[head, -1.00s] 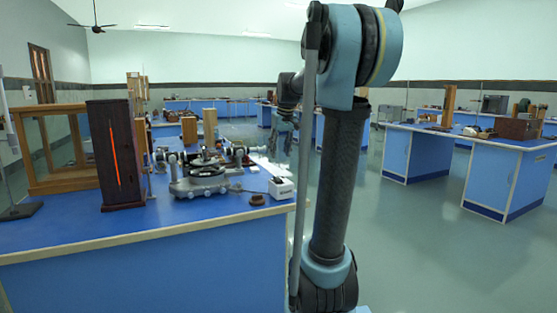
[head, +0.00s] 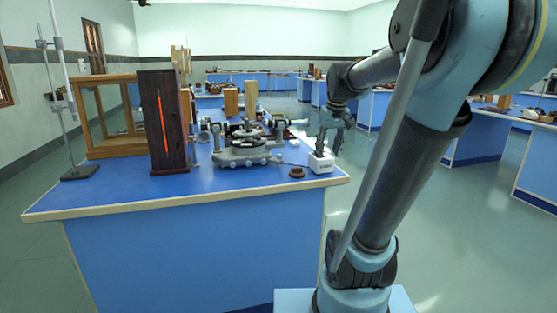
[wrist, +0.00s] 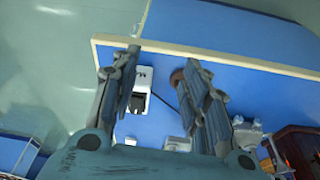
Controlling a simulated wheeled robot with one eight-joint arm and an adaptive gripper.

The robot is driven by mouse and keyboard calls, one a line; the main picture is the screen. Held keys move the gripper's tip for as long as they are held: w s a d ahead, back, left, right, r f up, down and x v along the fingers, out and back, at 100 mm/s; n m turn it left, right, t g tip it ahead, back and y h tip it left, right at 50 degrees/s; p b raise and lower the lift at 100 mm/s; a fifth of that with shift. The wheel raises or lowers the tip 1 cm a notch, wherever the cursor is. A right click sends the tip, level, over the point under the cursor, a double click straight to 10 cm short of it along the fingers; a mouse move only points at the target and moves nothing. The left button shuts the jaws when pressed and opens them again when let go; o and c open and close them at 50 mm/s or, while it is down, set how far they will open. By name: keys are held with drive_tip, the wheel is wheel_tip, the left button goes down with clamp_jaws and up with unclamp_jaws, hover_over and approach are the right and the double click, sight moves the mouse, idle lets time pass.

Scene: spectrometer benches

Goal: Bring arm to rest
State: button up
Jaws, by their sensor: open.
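My gripper (head: 331,138) hangs at the end of my bent arm, above and near the right edge of the blue bench (head: 110,192) in the head view. In the wrist view my gripper (wrist: 158,75) has its two fingers spread apart with nothing held between them. A white box with a dark top (wrist: 140,92) shows beyond and below the fingers. The same white box (head: 320,163) sits at the bench's right corner in the head view. My gripper appears apart from it; the exact height above the bench is hard to tell.
On the bench stand a spectrometer (head: 243,152), a dark lamp housing with a glowing orange slit (head: 163,125), a wooden glass-sided case (head: 107,120) and a small brown knob (head: 297,172). A retort stand (head: 78,172) is at the left. Open floor lies to the right, before other benches (head: 478,150).

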drive_tip(key=s+f+m, duration=0.1)
drive_tip(key=s+f, duration=1.8)
drive_tip(key=s, duration=0.2)
drive_tip(key=shift+d+f+m+g+h, duration=0.15)
drive_tip(key=shift+d+m+g+h, duration=0.15)
drive_tip(key=shift+d+m+g, duration=0.1)
